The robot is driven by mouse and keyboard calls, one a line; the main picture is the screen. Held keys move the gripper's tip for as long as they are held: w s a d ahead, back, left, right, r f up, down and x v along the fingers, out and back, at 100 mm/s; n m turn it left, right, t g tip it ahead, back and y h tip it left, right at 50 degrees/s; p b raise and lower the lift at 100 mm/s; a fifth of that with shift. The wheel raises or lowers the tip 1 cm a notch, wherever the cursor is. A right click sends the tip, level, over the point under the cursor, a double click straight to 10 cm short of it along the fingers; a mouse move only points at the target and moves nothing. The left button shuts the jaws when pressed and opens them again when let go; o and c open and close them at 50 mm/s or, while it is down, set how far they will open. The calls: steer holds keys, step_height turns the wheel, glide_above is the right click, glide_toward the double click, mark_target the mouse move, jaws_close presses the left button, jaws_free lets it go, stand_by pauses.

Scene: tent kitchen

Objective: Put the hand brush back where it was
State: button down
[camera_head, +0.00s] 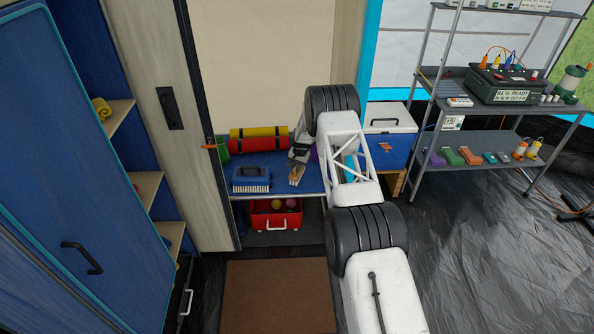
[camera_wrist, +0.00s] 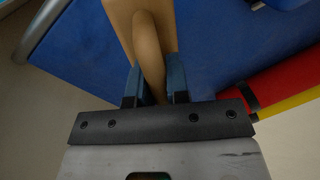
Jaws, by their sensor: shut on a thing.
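The hand brush (camera_head: 296,175) is tan wood with a smooth handle. My gripper (camera_head: 300,156) is shut on it, over the blue shelf at the end of my white arm. In the wrist view, the brush's tan handle (camera_wrist: 150,48) runs between the two blue fingers of my gripper (camera_wrist: 157,80), with its wider part toward the top of the picture. The brush appears to be over or on the blue shelf surface (camera_wrist: 225,50); I cannot tell whether it touches it. Its bristles are not clear.
Below is a red crate (camera_head: 276,219). A blue and white cooler (camera_head: 388,135) stands to the right.

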steer(key=shift+f, duration=1.35)
steer(key=shift+f, duration=0.1)
steer(key=c, duration=1.1)
jaws_free()
step_height(320, 180, up, 12)
steer(key=d, duration=0.1)
steer(key=shift+s+d, duration=0.35)
